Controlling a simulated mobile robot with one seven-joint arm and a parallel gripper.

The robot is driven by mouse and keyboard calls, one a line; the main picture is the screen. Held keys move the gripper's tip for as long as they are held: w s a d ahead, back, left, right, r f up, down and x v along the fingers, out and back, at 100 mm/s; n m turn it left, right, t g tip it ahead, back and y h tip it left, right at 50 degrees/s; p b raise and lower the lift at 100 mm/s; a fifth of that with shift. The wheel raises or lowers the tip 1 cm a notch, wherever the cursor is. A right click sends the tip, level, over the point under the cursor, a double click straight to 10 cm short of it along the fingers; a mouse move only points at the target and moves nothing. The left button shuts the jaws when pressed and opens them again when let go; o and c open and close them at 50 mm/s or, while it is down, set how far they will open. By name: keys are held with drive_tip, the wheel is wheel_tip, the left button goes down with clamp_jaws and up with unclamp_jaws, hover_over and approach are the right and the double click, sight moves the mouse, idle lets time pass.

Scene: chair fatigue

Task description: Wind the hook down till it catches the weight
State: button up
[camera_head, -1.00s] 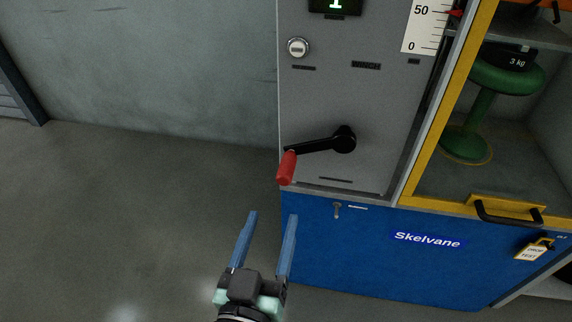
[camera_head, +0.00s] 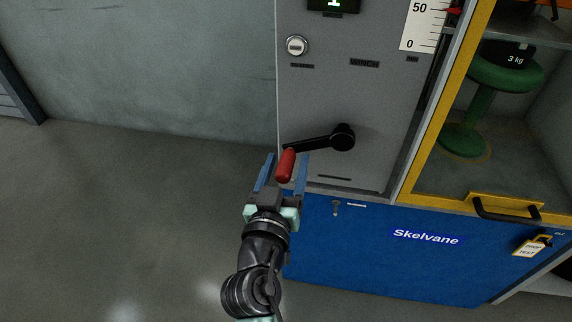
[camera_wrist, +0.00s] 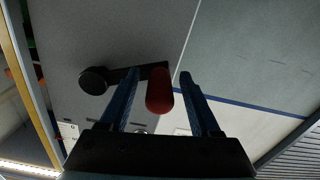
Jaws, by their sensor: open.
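The winch crank is a black arm (camera_head: 314,143) on the grey panel, with a red handle (camera_head: 287,165) at its left end. My gripper (camera_head: 287,158) is open with its blue fingers on either side of the red handle. In the wrist view the red handle (camera_wrist: 159,92) sits between the two fingers, with a gap to the right finger; contact on the left is unclear. A black weight marked 3 kg (camera_head: 511,59) rests on a green stool (camera_head: 490,90) inside the yellow-framed bay. Part of an orange hook (camera_head: 555,10) seems to show at the top right edge.
A blue Skelvane cabinet front (camera_head: 400,260) lies below the panel. A scale (camera_head: 425,25) with a red pointer is at the top. Floor at the left is clear.

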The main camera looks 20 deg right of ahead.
clamp_jaws()
idle(0.3)
idle(1.1)
